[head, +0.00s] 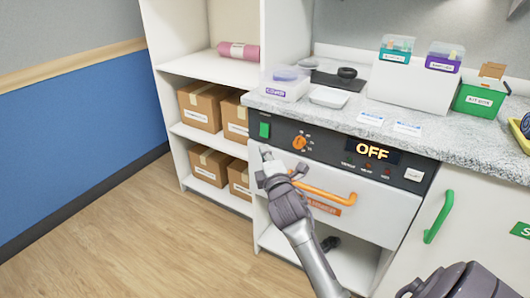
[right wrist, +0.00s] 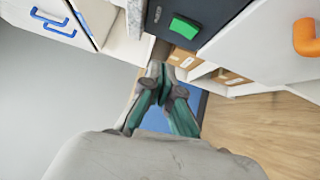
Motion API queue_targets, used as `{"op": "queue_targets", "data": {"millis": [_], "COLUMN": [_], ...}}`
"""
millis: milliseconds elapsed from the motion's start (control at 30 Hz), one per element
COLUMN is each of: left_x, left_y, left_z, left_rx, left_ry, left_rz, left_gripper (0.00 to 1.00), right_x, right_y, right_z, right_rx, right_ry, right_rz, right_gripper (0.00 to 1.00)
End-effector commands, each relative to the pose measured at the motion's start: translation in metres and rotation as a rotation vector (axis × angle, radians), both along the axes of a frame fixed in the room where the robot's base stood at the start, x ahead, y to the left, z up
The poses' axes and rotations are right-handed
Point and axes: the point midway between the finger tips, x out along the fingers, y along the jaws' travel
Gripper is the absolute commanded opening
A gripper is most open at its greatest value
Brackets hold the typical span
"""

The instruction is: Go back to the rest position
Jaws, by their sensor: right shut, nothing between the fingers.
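My right gripper (head: 268,160) is in front of the appliance's upper left, just below the green switch (head: 264,130) in the head view. Its fingers are shut and empty. In the right wrist view the shut fingers (right wrist: 161,72) point away from the camera, with the green switch (right wrist: 186,29) above them and to the right. They look apart from the switch. The appliance panel (head: 330,146) has an orange knob (head: 299,142) and a display (head: 372,151) reading OFF. My left gripper is not in view.
An orange handle (head: 325,193) crosses the drawer front close to my right arm. A shelf unit (head: 205,69) with cardboard boxes stands left. The counter (head: 440,141) holds bins and containers. A green handle (head: 438,216) sticks out at right. The wood floor (head: 130,230) at left is clear.

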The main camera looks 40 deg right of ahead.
Motion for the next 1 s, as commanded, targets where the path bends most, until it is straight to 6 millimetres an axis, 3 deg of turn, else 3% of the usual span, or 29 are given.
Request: {"op": "queue_targets", "data": {"millis": [333, 467, 567, 667, 800, 1000], "left_x": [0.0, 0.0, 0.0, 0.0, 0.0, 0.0], "left_y": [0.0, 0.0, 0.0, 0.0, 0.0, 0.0], "left_z": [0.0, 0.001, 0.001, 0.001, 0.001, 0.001], "left_rx": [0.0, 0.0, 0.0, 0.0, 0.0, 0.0], "left_ry": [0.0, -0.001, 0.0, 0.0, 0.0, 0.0], "left_rz": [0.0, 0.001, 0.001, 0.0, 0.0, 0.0], "left_gripper": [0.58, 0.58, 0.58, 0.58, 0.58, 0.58], "right_x": [0.0, -0.002, -0.01, -0.03, -0.076, -0.166], "right_y": [0.0, 0.005, 0.019, 0.041, 0.076, 0.128], "right_z": [0.0, -0.021, -0.067, -0.132, -0.224, -0.328], "right_rx": [0.001, 0.058, 0.195, 0.399, 0.695, 1.051], "right_ry": [0.001, 0.032, 0.102, 0.209, 0.374, 0.594], "right_rz": [0.0, 0.009, 0.023, 0.019, -0.042, -0.221], "right_gripper": [0.0, 0.0, 0.0, 0.0, 0.0, 0.0]}}
